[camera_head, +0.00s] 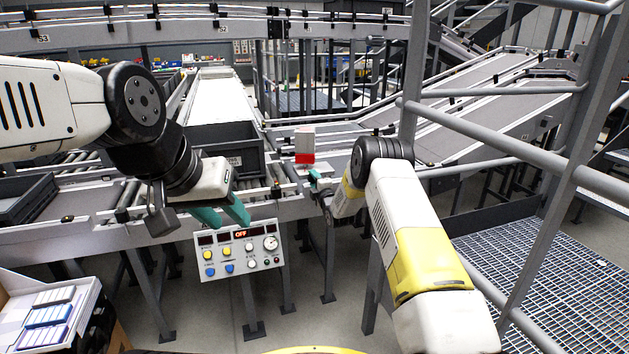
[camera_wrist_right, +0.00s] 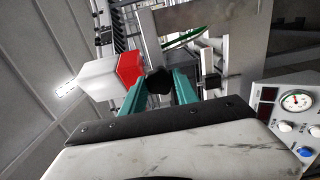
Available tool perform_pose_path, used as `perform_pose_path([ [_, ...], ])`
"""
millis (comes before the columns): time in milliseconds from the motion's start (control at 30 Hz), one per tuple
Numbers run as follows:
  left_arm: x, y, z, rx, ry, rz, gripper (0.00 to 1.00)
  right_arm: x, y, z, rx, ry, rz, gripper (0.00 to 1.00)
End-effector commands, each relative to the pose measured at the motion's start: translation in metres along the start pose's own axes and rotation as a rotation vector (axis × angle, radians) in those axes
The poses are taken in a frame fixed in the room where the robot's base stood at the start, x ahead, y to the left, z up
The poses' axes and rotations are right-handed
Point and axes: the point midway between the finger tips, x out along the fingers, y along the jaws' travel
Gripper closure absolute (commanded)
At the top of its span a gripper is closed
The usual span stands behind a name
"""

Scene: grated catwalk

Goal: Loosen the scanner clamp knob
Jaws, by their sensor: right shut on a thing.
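The scanner, a white box with a red end (camera_head: 305,157), stands at the conveyor's edge in the head view. It also shows in the right wrist view (camera_wrist_right: 100,79). The clamp knob (camera_wrist_right: 158,82) is dark and sits between the teal fingers of my right gripper (camera_wrist_right: 160,90), which is shut on it. In the head view my right gripper (camera_head: 314,180) is just below the scanner, and the knob cannot be made out there. My left gripper (camera_head: 222,213) is open, its teal fingers apart, at the upper left of the control panel.
The control panel (camera_head: 238,250) reads OFF and has a gauge, knobs and coloured buttons. A dark tote (camera_head: 225,145) sits on the conveyor behind my left gripper. Grey railings (camera_head: 490,135) stand at the right. A bin of boxes (camera_head: 48,315) is at the lower left.

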Motion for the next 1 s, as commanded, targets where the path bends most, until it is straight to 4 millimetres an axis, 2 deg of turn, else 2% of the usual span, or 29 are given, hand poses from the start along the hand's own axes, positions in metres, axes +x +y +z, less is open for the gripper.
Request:
perform_pose_path([
  [367, 0.0, 0.0, 0.0, 0.0, 0.0, 0.0, 0.64, -0.0003, -0.0008, -0.0001, 0.1, 0.0, -0.002, 1.0],
  [1000, 0.0, 0.0, 0.0, 0.0, 0.0, 0.0, 0.64, -0.0004, -0.0013, -0.0003, 0.671, -0.001, -0.003, 1.0],
])
